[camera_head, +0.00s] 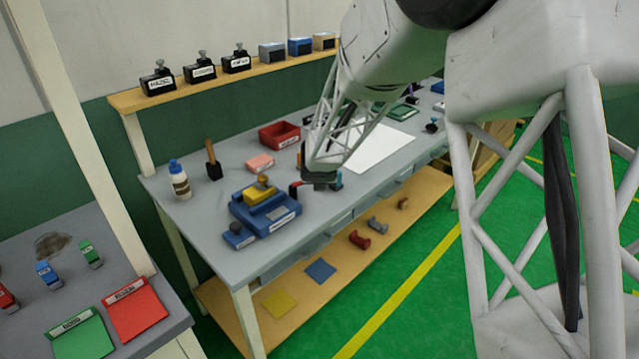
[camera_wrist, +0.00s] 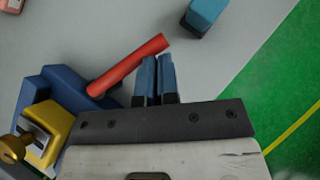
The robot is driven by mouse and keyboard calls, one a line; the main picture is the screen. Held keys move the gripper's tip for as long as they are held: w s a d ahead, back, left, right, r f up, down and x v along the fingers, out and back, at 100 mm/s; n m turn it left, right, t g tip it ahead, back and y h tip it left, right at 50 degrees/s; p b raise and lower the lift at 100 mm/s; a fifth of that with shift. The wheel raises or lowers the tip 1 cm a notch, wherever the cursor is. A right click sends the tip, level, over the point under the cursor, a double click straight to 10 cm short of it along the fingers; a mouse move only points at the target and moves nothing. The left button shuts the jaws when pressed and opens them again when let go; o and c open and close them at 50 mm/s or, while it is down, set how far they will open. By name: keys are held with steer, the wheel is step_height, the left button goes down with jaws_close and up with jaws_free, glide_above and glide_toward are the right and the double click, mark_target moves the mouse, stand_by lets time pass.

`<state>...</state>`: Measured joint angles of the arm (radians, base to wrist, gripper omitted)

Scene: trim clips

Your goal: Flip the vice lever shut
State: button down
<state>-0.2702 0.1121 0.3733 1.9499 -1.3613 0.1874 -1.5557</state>
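The blue vice (camera_head: 266,210) with a yellow part (camera_head: 260,190) on top sits near the front edge of the grey workbench. Its red lever (camera_head: 294,189) is at the vice's right side. In the wrist view the vice (camera_wrist: 66,88) is at left, and the lever (camera_wrist: 128,65) slants up and right, away from it. My gripper (camera_wrist: 157,60) has its two blue fingers almost together with nothing between them. They are just right of the lever, near its free end; whether they touch it I cannot tell. In the head view my gripper's fingers are mostly hidden.
A blue object (camera_wrist: 205,14) lies just beyond the fingers. A small blue block (camera_head: 239,237) is left of the vice. A bottle (camera_head: 180,180), a pink block (camera_head: 260,163) and a red bin (camera_head: 280,135) stand farther back. The bench's front edge is close on the right.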

steer(key=shift+w, duration=0.25)
stand_by(0.4)
steer(key=shift+s+d, duration=0.1)
steer(key=shift+s, duration=0.05)
steer(key=shift+s+d+r, duration=0.15)
steer(key=shift+s+d, duration=0.1)
steer(key=shift+s, duration=0.3)
steer(key=shift+s+d+r, duration=0.1)
steer(key=shift+s+d, duration=0.15)
steer(key=shift+s, duration=0.35)
steer(key=shift+s+d+r, duration=0.15)
steer(key=shift+s+d, duration=0.1)
steer(key=shift+s, duration=0.3)
steer(key=s+d+r, duration=0.2)
steer(key=s+r, duration=0.3)
steer(key=r, duration=0.2)
steer(key=shift+s+d+r, duration=0.35)
steer(key=shift+d, duration=0.05)
